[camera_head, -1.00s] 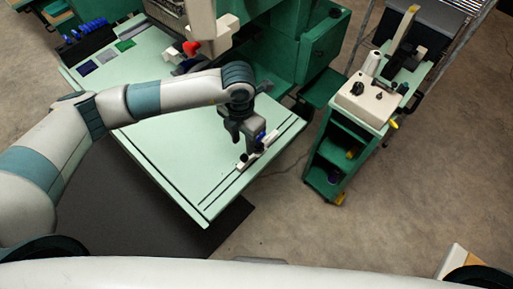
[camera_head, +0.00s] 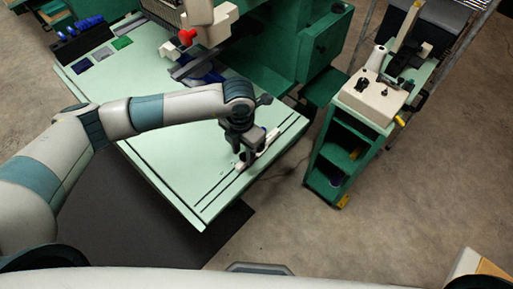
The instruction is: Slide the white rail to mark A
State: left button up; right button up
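The white rail (camera_head: 270,138) is a short pale strip lying along the dark slots near the right edge of the light green table (camera_head: 190,165). My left gripper (camera_head: 246,158) points down over the rail at its near end and hides part of it. The fingertips are small and dark, and I cannot tell whether they are closed on the rail or only beside it. Mark A is too small to make out. My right gripper is not in view.
A machine with a red knob (camera_head: 187,37) stands over the table's back. Coloured squares and a dark holder with blue items (camera_head: 85,32) are at the far left. A green cart (camera_head: 338,150) stands apart to the right, with bare floor between.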

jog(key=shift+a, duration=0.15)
pick_arm(q)
grip_shut()
